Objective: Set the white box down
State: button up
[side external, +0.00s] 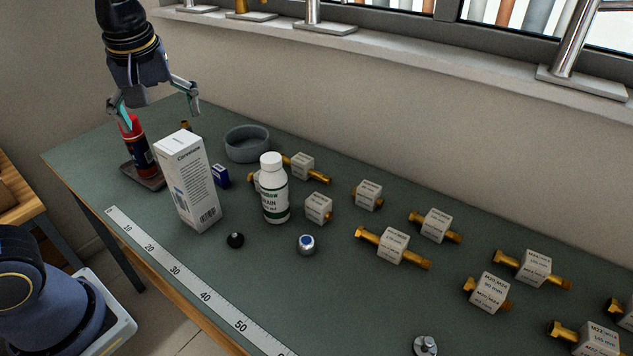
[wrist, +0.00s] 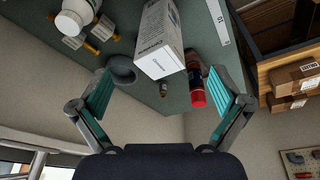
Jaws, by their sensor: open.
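The tall white box (side external: 187,185) stands upright on the green table, near its front edge and beside the ruler. Its printed sides face the side camera. My gripper (side external: 154,112) is open and empty, above the table's far left part, higher than the box and apart from it. In the wrist view, the white box (wrist: 161,42) shows its top end between and beyond my spread fingers (wrist: 160,80). Nothing is between the fingertips.
A red-capped bottle (side external: 137,145) stands on a dark pad left of the box, below one finger. A grey bowl (side external: 247,144), small blue box (side external: 220,176) and white bottle (side external: 273,188) are close by. Brass fittings with labelled blocks fill the right. The ruler (side external: 190,277) runs along the front.

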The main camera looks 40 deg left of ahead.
jog(key=s+d+f+m+t+h, duration=0.2)
jog(key=s+d+m, duration=0.3)
jog(key=s+m, duration=0.3)
jog(key=shift+m+t, duration=0.9)
jog(key=shift+m, duration=1)
